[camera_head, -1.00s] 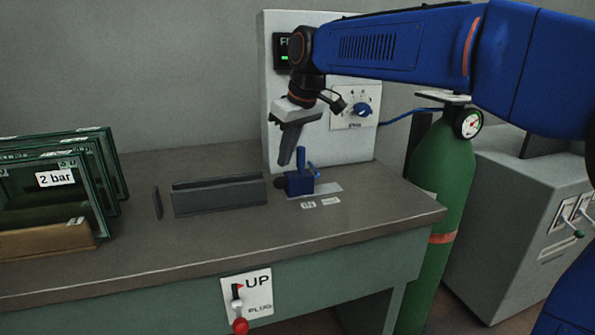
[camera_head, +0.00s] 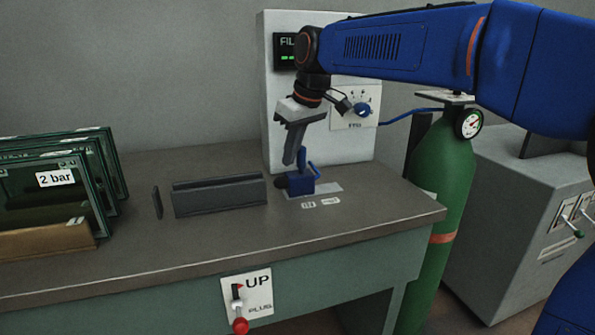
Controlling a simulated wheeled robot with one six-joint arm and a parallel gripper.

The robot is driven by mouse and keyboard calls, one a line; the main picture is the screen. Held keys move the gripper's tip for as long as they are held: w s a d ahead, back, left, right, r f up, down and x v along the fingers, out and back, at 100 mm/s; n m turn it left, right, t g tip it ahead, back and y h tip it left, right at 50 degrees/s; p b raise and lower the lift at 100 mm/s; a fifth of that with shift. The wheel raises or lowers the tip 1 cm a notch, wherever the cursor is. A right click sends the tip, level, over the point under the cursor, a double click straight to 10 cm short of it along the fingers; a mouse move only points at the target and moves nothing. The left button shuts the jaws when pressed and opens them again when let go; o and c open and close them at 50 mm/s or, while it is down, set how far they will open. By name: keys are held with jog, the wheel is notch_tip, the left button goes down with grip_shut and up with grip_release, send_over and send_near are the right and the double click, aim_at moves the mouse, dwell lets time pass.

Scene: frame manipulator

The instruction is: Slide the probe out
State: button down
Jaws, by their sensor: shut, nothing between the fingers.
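The blue probe (camera_head: 298,184) stands on the bench on a light plate (camera_head: 328,188), with a short upright post and a small loop at its right. Its dark round end faces left. My gripper (camera_head: 292,160) is shut and empty, pointing down just above and beside the probe's post. The fingertips overlap the post in this view, so I cannot tell whether they touch it.
A grey slotted holder (camera_head: 220,197) and a small dark upright piece (camera_head: 156,202) stand left of the probe. Framed glass panes (camera_head: 50,195) sit in a brown rack (camera_head: 45,240) at far left. A white panel (camera_head: 275,95) rises behind. A green cylinder (camera_head: 443,180) stands right.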

aim_at(305, 148)
jog(key=shift+w+d, duration=0.2)
jog(key=shift+d, duration=0.4)
jog(key=shift+w+d, duration=0.2)
jog(key=shift+d, duration=0.45)
jog(key=shift+w+d, duration=0.1)
jog(key=shift+d, duration=0.25)
jog(key=shift+w+d, duration=0.1)
jog(key=shift+d, duration=0.5)
jog(key=shift+a, duration=0.15)
jog(key=shift+s+a, duration=0.15)
jog(key=shift+a, duration=0.4)
jog(key=shift+s+a, duration=0.15)
jog(key=shift+a, duration=0.4)
jog(key=s+r, duration=0.4)
jog(key=r, duration=0.4)
jog(key=shift+d, duration=0.45)
